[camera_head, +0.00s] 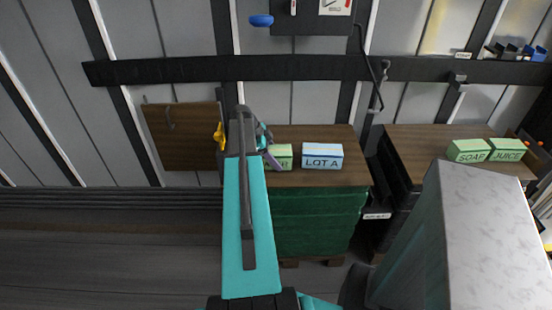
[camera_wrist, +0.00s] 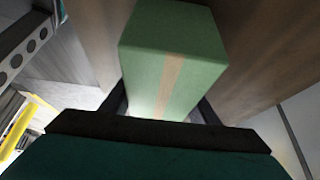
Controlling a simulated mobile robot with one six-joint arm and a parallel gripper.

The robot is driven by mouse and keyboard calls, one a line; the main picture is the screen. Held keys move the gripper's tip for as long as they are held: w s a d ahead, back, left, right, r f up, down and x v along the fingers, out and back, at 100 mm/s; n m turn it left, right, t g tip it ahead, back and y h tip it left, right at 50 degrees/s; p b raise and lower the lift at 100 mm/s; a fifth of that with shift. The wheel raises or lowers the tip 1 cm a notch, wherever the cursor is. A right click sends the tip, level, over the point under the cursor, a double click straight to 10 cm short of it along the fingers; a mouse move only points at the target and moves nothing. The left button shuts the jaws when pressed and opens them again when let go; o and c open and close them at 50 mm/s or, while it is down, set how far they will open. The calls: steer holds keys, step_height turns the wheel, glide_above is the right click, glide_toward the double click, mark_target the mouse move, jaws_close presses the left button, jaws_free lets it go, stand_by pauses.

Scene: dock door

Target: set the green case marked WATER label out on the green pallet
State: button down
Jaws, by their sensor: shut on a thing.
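My gripper (camera_wrist: 162,108) is shut on a green case (camera_wrist: 172,55) with a tan tape strip, seen close in the wrist view. In the head view the green case (camera_head: 284,157) shows just right of my gripper (camera_head: 268,152), which hides most of its marking, so I cannot read WATER. It is over or on the brown top of the green-sided pallet stack (camera_head: 310,222); I cannot tell whether it touches the top. A pale blue case marked LOT A (camera_head: 322,157) stands close to its right.
A dark stand (camera_head: 420,150) to the right bears green cases marked SOAP (camera_head: 468,151) and JUICE (camera_head: 507,150). A brown board (camera_head: 182,135) hangs at the wall on the left. A tall grey block (camera_head: 480,230) stands in the right foreground.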

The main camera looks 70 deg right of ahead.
steer(key=shift+f, duration=0.1)
steer(key=c, duration=0.7)
jaws_free()
steer(key=shift+r, duration=0.2)
steer(key=shift+b+v, duration=1.2)
steer(key=shift+v, duration=4.75)
